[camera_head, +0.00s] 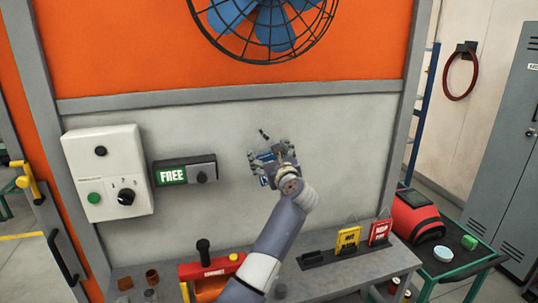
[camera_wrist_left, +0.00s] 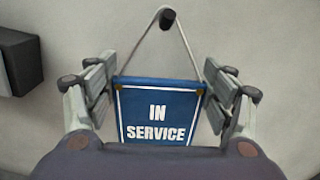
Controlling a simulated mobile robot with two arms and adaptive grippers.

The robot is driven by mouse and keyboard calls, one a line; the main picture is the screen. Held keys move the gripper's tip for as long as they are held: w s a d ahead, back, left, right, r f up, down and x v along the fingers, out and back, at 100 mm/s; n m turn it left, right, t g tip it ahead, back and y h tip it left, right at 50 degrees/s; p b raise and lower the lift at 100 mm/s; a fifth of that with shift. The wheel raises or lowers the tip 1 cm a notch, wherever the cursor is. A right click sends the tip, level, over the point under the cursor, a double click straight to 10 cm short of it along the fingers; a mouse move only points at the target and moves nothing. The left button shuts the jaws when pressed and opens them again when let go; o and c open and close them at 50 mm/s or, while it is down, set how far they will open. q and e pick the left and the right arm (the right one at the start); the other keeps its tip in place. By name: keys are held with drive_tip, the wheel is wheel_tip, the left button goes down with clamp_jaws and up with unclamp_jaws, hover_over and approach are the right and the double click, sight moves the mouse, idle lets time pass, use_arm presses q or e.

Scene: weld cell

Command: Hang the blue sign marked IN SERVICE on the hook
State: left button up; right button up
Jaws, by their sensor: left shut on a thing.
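The blue sign marked IN SERVICE (camera_wrist_left: 158,112) hangs upright and level in the left wrist view, with a pale cord rising from its top corners. The cord's top meets the dark hook (camera_wrist_left: 167,19) on the grey wall; I cannot tell for sure whether it rests over the peg. My left gripper (camera_wrist_left: 160,88) is shut on the sign, one finger at each side edge. In the head view the left gripper (camera_head: 272,160) is close to the wall, just below the hook (camera_head: 264,135), and covers most of the sign. My right gripper is not in view.
A white control box (camera_head: 105,172) and a box with a green FREE label (camera_head: 185,171) are on the wall to the left. Below, a shelf (camera_head: 340,278) bears a red device (camera_head: 211,267), a yellow sign (camera_head: 348,241) and a red sign (camera_head: 380,232). A fan (camera_head: 265,25) is above.

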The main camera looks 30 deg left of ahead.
use_arm(q)
drive_tip(key=o, duration=1.2)
drive_tip(key=shift+d, duration=0.1)
drive_tip(key=shift+c, duration=0.2)
